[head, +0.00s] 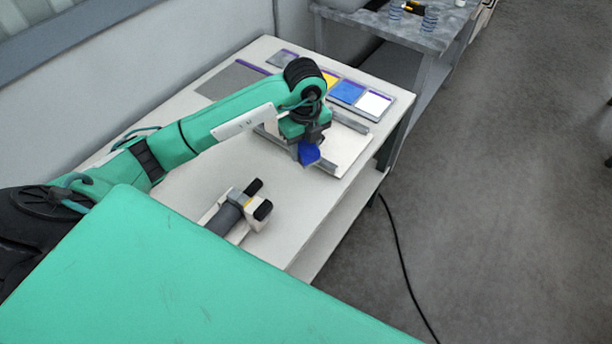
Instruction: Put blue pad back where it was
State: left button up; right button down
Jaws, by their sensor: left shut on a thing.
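My left gripper (306,149) is shut on a blue pad (310,155). It holds the pad over the front part of the white board with metal rails (349,146); the jaws and my wrist hide part of the pad. I cannot tell whether the pad touches the board. A shallow tray (386,112) at the table's back edge shows a yellow square (330,81), a blue square (347,91) and a white square (374,103) in a row. My wrist partly hides the row near the yellow square.
A grey panel (230,80) lies at the back left. A second grey table (385,24) stands behind. A black cable (396,240) runs over the floor.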

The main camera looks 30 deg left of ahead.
pick_arm(q)
jog(key=p, duration=0.2)
send_over(305, 188)
notch_tip(305, 188, down, 10)
jog(key=shift+r, duration=0.25)
notch_tip(305, 188, down, 5)
jog(key=shift+f+p, duration=0.1)
jog(key=shift+p, duration=0.45)
jog(key=o, duration=0.5)
jog(key=shift+f, duration=0.1)
jog(key=o, duration=0.5)
jog(key=shift+c, duration=0.2)
